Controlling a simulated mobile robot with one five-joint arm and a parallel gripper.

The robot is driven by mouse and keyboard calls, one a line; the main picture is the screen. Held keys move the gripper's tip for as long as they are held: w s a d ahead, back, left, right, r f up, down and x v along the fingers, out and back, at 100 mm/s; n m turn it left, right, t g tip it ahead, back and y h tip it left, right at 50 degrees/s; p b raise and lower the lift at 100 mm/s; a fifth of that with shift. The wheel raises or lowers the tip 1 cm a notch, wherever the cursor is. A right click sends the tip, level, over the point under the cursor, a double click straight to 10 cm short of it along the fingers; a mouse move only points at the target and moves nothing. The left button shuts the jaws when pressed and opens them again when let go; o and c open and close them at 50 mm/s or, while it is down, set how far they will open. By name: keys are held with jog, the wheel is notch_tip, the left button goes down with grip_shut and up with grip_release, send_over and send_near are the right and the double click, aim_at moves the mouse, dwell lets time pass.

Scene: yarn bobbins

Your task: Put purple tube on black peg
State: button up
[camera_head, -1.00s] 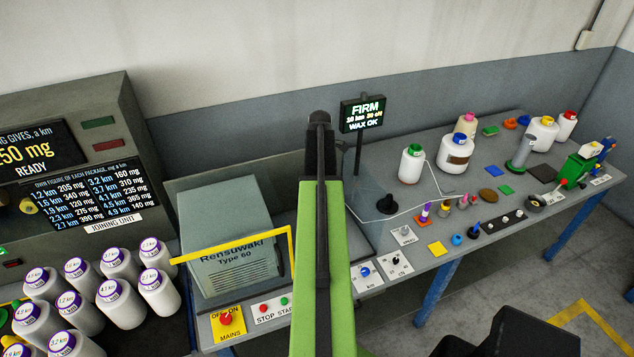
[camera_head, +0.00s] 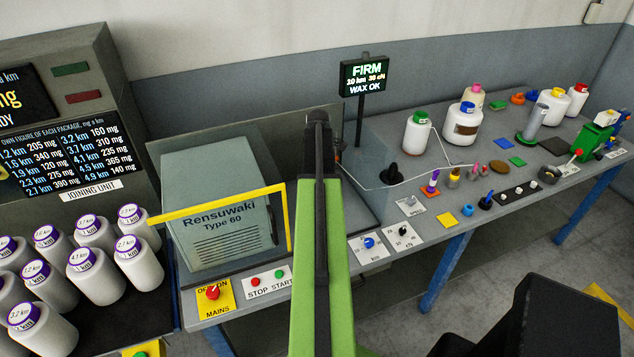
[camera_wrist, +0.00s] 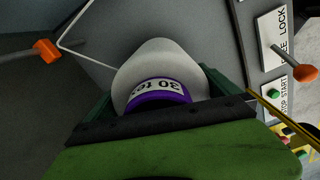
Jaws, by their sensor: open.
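A small purple tube (camera_head: 433,180) stands upright on an orange base on the grey bench in the head view. A small black upright peg (camera_head: 487,199) with blue at its foot stands to its right. A larger black cone (camera_head: 392,173) stands to the tube's left; I cannot tell which of these is the named peg. My gripper (camera_head: 318,117), at the dark far end of my green arm, is open, left of the tube and apart from it; its fingers are not distinct. The wrist view shows a white bobbin (camera_wrist: 160,70) with a purple band.
The Rensuwaki machine (camera_head: 218,205) with a yellow bar (camera_head: 225,202) stands left of my arm. A sign post (camera_head: 363,78), white bottles (camera_head: 416,132) and knob panels (camera_head: 403,236) crowd the bench. Several white bobbins (camera_head: 82,273) stand at the left. Floor shows at the right.

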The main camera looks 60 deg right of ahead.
jog(key=shift+c, duration=0.3)
jog(key=shift+r, duration=0.1)
jog(key=c, duration=1.5)
jog(key=shift+o, duration=0.2)
jog(key=shift+s+r+p, duration=0.1)
jog(key=shift+r+p, duration=1.85)
jog(key=shift+p, duration=0.1)
notch_tip(320, 180, up, 5)
jog(key=p, duration=0.5)
